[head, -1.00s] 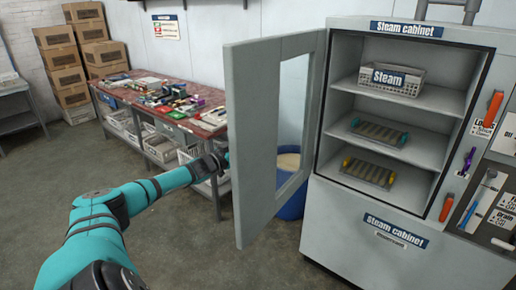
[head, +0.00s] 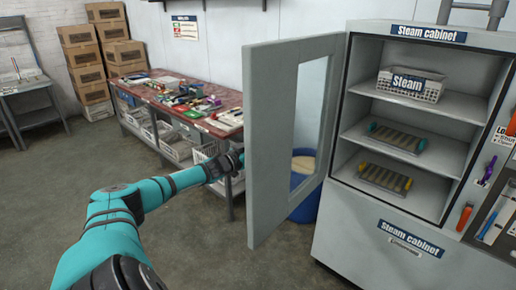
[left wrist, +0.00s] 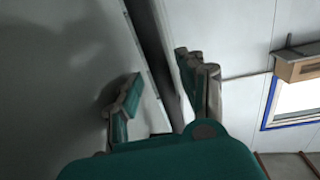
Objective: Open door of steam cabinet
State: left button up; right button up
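The steam cabinet (head: 405,208) stands at the right in the head view. Its door (head: 264,150), a pale grey panel with a window opening, is swung wide open to the left, so the shelves show. My left gripper (head: 238,157) is at the left of the door's free edge; its fingertips are hidden there. In the left wrist view its two fingers (left wrist: 160,88) stand apart, with a pale panel and its dark edge close by, probably the door. I cannot tell whether they touch it. My right gripper is in neither view.
Inside are a white Steam basket (head: 411,84) and two slatted racks, (head: 397,137) and (head: 385,178). A blue bin (head: 303,202) stands behind the door. A cluttered workbench (head: 222,128) and stacked boxes (head: 95,60) are further back. The floor (head: 190,245) in front is clear.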

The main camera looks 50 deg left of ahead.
pick_arm(q)
jog(key=s, duration=1.2)
jog(key=shift+s+d, duration=0.15)
dwell(0.7)
